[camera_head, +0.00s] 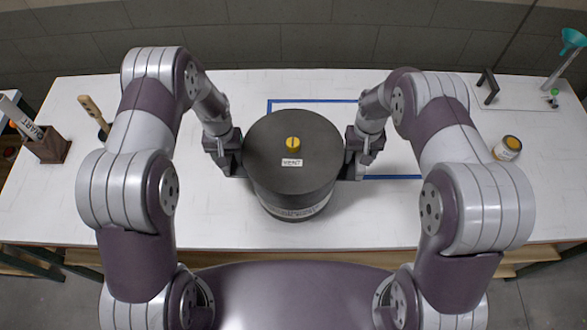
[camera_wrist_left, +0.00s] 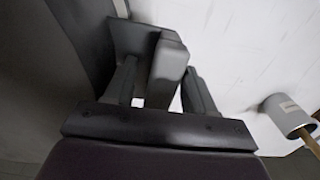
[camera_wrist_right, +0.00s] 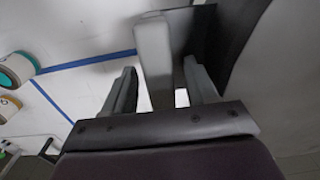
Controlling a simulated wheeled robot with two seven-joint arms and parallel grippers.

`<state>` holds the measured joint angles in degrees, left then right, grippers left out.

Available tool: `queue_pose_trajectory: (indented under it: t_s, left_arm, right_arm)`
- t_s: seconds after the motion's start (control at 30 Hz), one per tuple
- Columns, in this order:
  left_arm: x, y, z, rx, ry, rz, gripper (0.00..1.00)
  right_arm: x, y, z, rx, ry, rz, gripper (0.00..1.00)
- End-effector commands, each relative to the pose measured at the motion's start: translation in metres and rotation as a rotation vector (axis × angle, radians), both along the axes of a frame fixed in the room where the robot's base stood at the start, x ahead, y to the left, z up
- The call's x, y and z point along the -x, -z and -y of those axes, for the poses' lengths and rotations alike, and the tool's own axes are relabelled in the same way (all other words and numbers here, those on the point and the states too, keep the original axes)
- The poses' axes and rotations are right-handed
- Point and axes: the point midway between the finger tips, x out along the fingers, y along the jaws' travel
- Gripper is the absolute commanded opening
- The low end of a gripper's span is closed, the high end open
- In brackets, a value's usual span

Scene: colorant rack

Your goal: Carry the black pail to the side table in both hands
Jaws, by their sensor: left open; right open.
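The black pail (camera_head: 294,140) stands upright at the middle of the white table, with a yellow knob and a small label on its lid. My left gripper (camera_head: 231,161) is at its left side and my right gripper (camera_head: 356,163) at its right side. In the left wrist view, the open fingers (camera_wrist_left: 162,88) stand either side of a grey side grip (camera_wrist_left: 169,68) on the pail, with gaps. In the right wrist view, the open fingers (camera_wrist_right: 160,88) likewise straddle the other grip (camera_wrist_right: 153,60).
Blue tape (camera_head: 310,101) outlines an area behind and right of the pail. A wooden box (camera_head: 48,146) and a brush pot (camera_head: 103,132) stand at left. A small can (camera_head: 508,148) and a board (camera_head: 518,93) with a black handle are at right. The table's front edge is close.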

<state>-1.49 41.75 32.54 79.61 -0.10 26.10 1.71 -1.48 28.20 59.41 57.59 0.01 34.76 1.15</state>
Motion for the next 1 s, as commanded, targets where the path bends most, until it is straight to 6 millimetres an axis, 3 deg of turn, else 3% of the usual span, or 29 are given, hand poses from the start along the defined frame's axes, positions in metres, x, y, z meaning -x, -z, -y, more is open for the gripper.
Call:
queue_pose_trajectory:
  t_s: [0.03,0.07,0.2,0.23,1.0]
  left_arm:
    - [0.0036,0.0041,0.0001,0.000,-0.003,-0.008,0.57]
    - [0.0035,0.0039,0.0001,0.000,-0.003,-0.008,0.48]
    - [0.0028,0.0024,0.0000,0.000,-0.003,-0.007,0.03]
    - [0.0024,0.0019,0.0000,0.000,-0.004,-0.006,0.00]
    - [-0.0029,-0.0037,0.0001,0.002,-0.009,0.009,0.00]
  right_arm:
    - [0.0002,0.0001,0.0000,0.000,0.000,0.000,0.57]
    - [0.0002,-0.0001,0.0000,0.000,0.000,0.000,0.51]
    - [0.0002,-0.0010,0.0001,0.000,0.000,-0.001,0.05]
    - [0.0001,-0.0013,0.0001,0.000,0.000,0.000,0.00]
    - [0.0014,-0.0026,0.0000,0.001,-0.005,-0.005,0.00]
